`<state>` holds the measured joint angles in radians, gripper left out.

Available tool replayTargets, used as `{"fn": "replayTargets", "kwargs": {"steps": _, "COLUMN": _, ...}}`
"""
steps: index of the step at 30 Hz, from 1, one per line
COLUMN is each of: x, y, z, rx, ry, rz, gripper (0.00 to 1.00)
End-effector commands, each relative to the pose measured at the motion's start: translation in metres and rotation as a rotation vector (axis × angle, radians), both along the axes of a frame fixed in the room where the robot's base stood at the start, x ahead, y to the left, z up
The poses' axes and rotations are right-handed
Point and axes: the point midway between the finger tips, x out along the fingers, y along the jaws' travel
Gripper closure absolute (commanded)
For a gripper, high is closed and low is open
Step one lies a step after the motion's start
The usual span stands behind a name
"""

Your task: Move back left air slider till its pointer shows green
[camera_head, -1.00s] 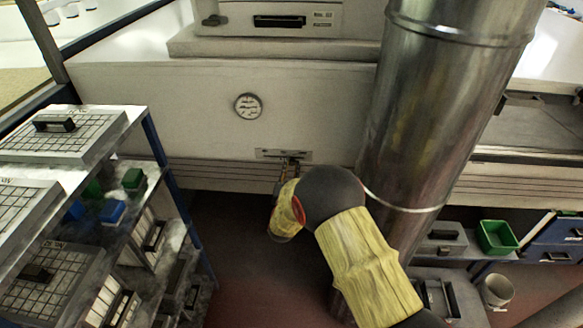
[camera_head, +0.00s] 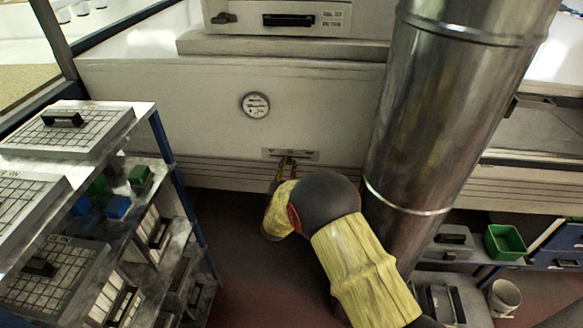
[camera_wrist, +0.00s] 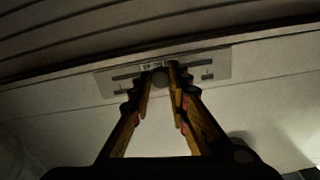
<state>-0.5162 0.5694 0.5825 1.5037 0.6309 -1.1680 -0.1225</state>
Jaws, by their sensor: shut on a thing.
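The air slider plate (camera_head: 305,155) is a light strip low on the pale tunnel wall. In the wrist view, the plate (camera_wrist: 216,62) has a long slot and small marks. My gripper (camera_head: 286,163) reaches up to the plate from below. In the wrist view, my gripper (camera_wrist: 160,76) is shut on the slider's round dark knob (camera_wrist: 160,79), near the middle of the slot. The fingers hide part of the slot. A round white gauge (camera_head: 255,105) sits on the wall above and left of the plate. Its pointer and any green are too small to read.
A large metal duct (camera_head: 430,110) stands close to the right of my arm. A shelf rack (camera_head: 150,110) with gridded trays and small bins is at the left. A green bin (camera_head: 505,242) and a white bucket (camera_head: 504,297) are at lower right. Dark red floor lies between.

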Motion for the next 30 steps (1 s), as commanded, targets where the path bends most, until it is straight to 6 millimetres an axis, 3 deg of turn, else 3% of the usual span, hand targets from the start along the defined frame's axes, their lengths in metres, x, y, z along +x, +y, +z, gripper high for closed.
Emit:
{"fn": "replayTargets", "kwargs": {"steps": 1, "x": 0.000, "y": 0.000, "z": 0.000, "rx": 0.000, "ry": 0.000, "rz": 0.000, "gripper": 1.00}}
{"fn": "replayTargets", "kwargs": {"steps": 2, "x": 0.000, "y": 0.000, "z": 0.000, "rx": 0.000, "ry": 0.000, "rz": 0.000, "gripper": 0.81}}
{"fn": "replayTargets", "kwargs": {"steps": 11, "x": 0.000, "y": 0.000, "z": 0.000, "rx": 0.000, "ry": 0.000, "rz": 0.000, "gripper": 0.64}}
{"fn": "replayTargets", "kwargs": {"steps": 23, "x": -0.006, "y": 0.000, "z": 0.000, "rx": 0.000, "ry": 0.001, "rz": 0.000, "gripper": 0.63}}
{"fn": "replayTargets", "kwargs": {"steps": 30, "x": -0.046, "y": 0.004, "z": 0.000, "rx": -0.001, "ry": 0.002, "rz": 0.002, "gripper": 0.63}}
